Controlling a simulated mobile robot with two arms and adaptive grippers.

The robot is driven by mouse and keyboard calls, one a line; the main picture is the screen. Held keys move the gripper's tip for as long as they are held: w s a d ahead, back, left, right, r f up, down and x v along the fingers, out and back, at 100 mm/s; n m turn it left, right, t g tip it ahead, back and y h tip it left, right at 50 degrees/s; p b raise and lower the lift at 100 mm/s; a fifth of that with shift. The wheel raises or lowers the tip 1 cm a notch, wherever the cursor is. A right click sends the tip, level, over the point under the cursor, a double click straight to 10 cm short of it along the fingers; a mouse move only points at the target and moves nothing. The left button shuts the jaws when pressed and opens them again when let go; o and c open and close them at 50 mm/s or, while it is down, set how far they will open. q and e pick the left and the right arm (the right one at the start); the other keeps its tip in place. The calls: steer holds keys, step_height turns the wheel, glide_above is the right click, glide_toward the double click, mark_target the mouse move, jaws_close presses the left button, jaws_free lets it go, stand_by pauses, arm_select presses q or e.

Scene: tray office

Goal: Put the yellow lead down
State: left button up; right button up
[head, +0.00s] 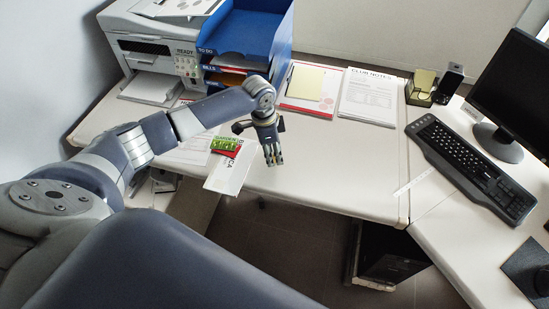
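I cannot make out a yellow lead anywhere in the head view. My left gripper (273,158) points down near the front edge of the white desk (330,165), just right of a white paper sheet. Its fingers look close together, but they are too small to tell whether they are shut or hold anything. My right gripper is out of view.
A green and red packet (227,146) lies left of my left gripper. Behind are a printer (155,45), a blue tray stack (245,30), a yellow pad (308,83) and papers (370,95). A keyboard (470,165) lies right. The desk's middle is clear.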

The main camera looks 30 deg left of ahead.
mark_target(275, 160)
arm_select(q)
steer(key=shift+w+d+f, duration=0.1)
steer(key=shift+w+f, duration=0.1)
steer(key=shift+f, duration=1.05)
jaws_close()
steer(key=shift+r, duration=0.1)
